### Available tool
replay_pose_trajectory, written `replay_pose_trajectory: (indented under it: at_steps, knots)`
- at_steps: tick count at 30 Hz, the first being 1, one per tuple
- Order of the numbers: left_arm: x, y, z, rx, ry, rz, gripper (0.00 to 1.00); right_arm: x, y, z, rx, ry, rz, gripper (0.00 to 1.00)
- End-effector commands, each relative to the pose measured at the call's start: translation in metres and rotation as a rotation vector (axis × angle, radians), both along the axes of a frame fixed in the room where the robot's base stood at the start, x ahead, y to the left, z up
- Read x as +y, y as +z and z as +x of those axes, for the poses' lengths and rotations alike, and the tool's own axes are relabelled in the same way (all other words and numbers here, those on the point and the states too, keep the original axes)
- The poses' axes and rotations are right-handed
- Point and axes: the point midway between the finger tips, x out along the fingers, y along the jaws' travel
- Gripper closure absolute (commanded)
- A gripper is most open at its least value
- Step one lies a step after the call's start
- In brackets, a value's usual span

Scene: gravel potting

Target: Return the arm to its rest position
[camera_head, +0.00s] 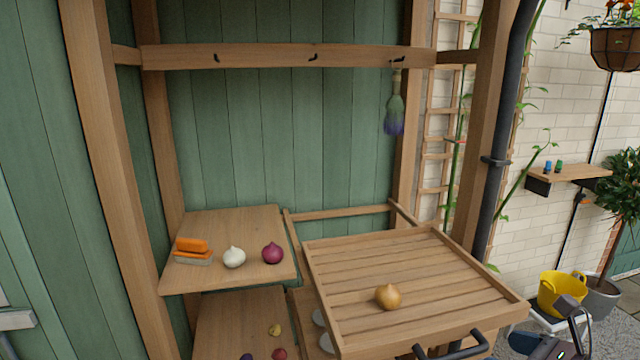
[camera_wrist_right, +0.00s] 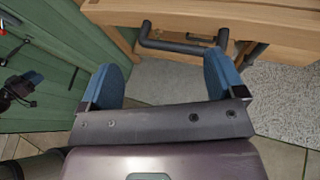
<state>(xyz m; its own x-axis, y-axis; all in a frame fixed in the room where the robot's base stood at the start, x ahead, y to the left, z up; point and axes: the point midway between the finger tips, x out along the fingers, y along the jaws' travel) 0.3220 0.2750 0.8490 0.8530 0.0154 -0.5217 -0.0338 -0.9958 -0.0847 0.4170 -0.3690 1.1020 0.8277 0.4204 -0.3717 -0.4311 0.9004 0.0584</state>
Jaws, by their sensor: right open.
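My right gripper (camera_wrist_right: 164,78) is open in the right wrist view, its two blue fingertips wide apart with nothing between them. Its fingers are below the dark handles of the wooden tray, apart from them. In the head view, a dark part of my right arm (camera_head: 556,343) shows at the bottom right, beside the tray. What looks like my left gripper (camera_wrist_right: 22,86), dark with a blue tip, shows at the left of the wrist view; its jaws cannot be made out.
The slatted wooden tray (camera_head: 335,262) holds a yellow onion (camera_head: 388,296). The left shelf (camera_head: 225,222) bears a white onion (camera_head: 234,257), a red onion (camera_head: 272,252) and an orange-grey block (camera_head: 192,250). A yellow bucket (camera_head: 560,293) stands at right, near my arm.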

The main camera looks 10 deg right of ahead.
Motion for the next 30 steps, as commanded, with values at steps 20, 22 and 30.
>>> replay_pose_trajectory:
  at_steps: [20, 22, 30]
  knots:
    - [0.001, 0.000, 0.000, -0.001, 0.000, 0.001, 0.57, 0.052, -0.092, -0.002, 0.341, -0.454, 0.919, 0.11]
    - [0.001, -0.001, 0.000, 0.000, 0.001, 0.002, 0.57, 0.057, -0.103, -0.004, 0.384, -0.520, 1.043, 0.11]
    - [0.001, -0.002, -0.002, 0.003, 0.001, 0.002, 0.57, 0.070, -0.147, -0.018, 0.535, -0.789, 1.525, 0.11]
